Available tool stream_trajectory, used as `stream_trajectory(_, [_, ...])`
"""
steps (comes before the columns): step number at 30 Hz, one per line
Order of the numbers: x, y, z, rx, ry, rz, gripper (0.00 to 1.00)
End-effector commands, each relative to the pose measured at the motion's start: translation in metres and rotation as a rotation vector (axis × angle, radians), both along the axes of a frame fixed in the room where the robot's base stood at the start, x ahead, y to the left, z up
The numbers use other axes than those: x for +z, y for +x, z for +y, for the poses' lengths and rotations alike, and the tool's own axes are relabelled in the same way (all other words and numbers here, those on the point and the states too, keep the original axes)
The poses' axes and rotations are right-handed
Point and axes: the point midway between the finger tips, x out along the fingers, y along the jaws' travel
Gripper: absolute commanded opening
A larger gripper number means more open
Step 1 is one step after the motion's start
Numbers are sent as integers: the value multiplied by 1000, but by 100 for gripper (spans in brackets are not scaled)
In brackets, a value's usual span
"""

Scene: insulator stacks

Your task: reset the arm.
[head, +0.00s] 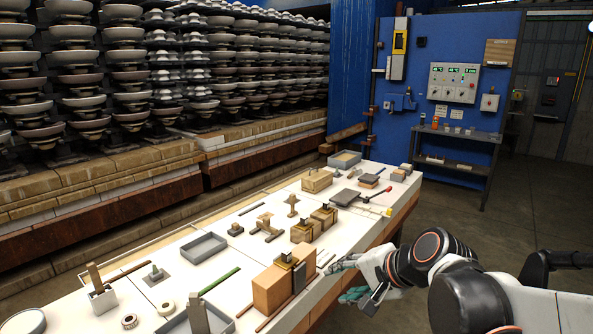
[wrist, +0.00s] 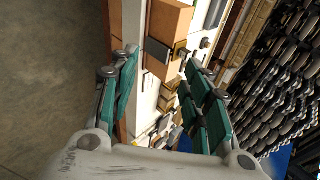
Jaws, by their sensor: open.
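My gripper (head: 348,280) is in the head view at the right front edge of the white table (head: 225,265). In the wrist view its teal-padded fingers (wrist: 164,95) stand wide apart with nothing between them. The nearest thing to it is a tan block (head: 270,290) with a dark plate leaning on its side; the gripper is to its right and apart from it. This block also shows beyond the fingers in the wrist view (wrist: 168,22). My arm reaches in from the lower right.
Grey trays (head: 204,248), rods, tape rolls (head: 130,321) and small wooden blocks (head: 303,231) cover much of the table. Stacked insulators (head: 110,80) stand behind it. The floor right of the table is clear.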

Motion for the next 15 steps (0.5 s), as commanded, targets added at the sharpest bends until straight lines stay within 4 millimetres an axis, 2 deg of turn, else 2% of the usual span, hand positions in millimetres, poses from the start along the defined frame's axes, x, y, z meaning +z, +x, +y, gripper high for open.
stream_trajectory(1, [2,-15,-5,29,-64,-17,44])
stream_trajectory(3, [3,-34,-13,78,-164,-42,44])
stream_trajectory(15, [-2,-137,-69,378,-716,-139,44])
